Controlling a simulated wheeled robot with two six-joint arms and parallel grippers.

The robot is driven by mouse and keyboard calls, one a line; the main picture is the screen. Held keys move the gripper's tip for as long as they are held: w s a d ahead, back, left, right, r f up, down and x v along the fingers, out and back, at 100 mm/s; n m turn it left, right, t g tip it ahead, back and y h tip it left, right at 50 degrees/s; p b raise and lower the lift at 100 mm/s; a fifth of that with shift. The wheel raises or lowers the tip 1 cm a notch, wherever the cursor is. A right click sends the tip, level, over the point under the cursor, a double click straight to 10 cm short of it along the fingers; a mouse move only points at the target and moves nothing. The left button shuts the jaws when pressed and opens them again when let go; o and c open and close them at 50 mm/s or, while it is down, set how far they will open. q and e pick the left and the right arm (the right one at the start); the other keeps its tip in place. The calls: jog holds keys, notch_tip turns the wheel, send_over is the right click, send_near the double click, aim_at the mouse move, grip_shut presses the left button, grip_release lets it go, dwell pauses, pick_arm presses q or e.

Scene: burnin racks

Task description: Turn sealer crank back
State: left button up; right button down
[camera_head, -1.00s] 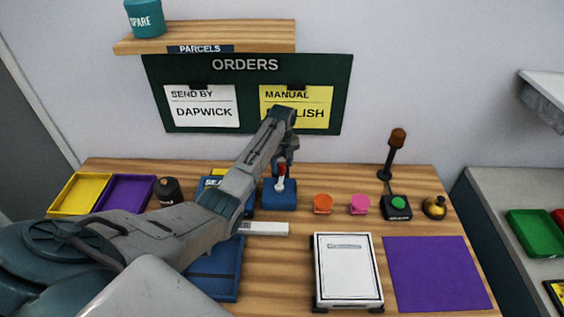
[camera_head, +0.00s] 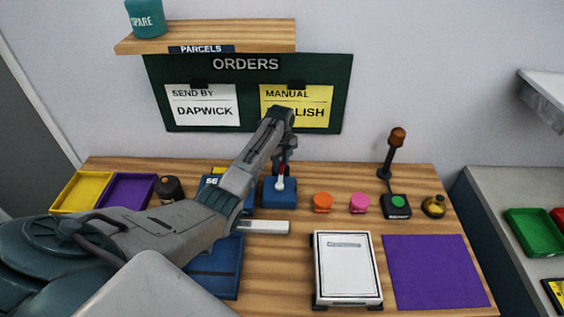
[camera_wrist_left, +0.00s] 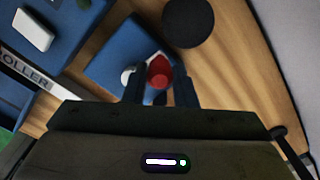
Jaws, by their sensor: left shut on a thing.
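The sealer crank stands on a small blue box (camera_head: 280,194) at the back middle of the table. It has a red knob (camera_wrist_left: 158,72) and a pale white part (camera_head: 280,183). My left gripper (camera_wrist_left: 159,92) reaches down over the box from behind, its two dark fingers on either side of the red knob, shut on it. In the head view my left arm's wrist hides the top of the crank. A larger blue sealer unit with a partly hidden label (camera_head: 210,181) stands just left of the box, partly behind my arm. My right gripper is not in view.
An orange piece (camera_head: 322,203), a pink piece (camera_head: 360,204) and a green button box (camera_head: 397,207) stand right of the crank. A dark round container (camera_head: 169,189) is to the left. A white-topped case (camera_head: 346,268) and purple mat (camera_head: 438,272) lie in front.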

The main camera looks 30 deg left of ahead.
pick_arm(q)
jog(key=n+p, duration=0.1)
jog(key=a+n+p, duration=0.1)
jog(key=s+n+p, duration=0.1)
jog(key=n, duration=0.1)
jog(key=shift+s+a+r, duration=0.1)
jog(key=shift+a+r, duration=0.2)
jog(key=n+p, duration=0.1)
jog(key=n, duration=0.1)
jog(key=s+n+p, duration=0.1)
jog(key=shift+s+a+f+n, duration=0.1)
jog(key=shift+s+a+n, duration=0.05)
jog(key=shift+a+n, duration=0.25)
jog(key=n, duration=0.1)
jog(key=s+n, duration=0.1)
jog(key=shift+s+a+f+n, duration=0.1)
jog(key=shift+a+n, duration=0.1)
jog(key=shift+n, duration=0.2)
jog(key=s+n, duration=0.1)
jog(key=n, duration=0.1)
jog(key=shift+s+n, duration=0.15)
jog(key=shift+n, duration=0.15)
jog(key=n, duration=0.2)
jog(key=s+n, duration=0.1)
jog(key=shift+s+d+n, duration=0.15)
jog(key=shift+s+n, duration=0.15)
jog(key=shift+n, duration=0.1)
jog(key=shift+s+d+n, duration=0.2)
jog(key=shift+s+n, duration=0.1)
jog(key=shift+n, duration=0.5)
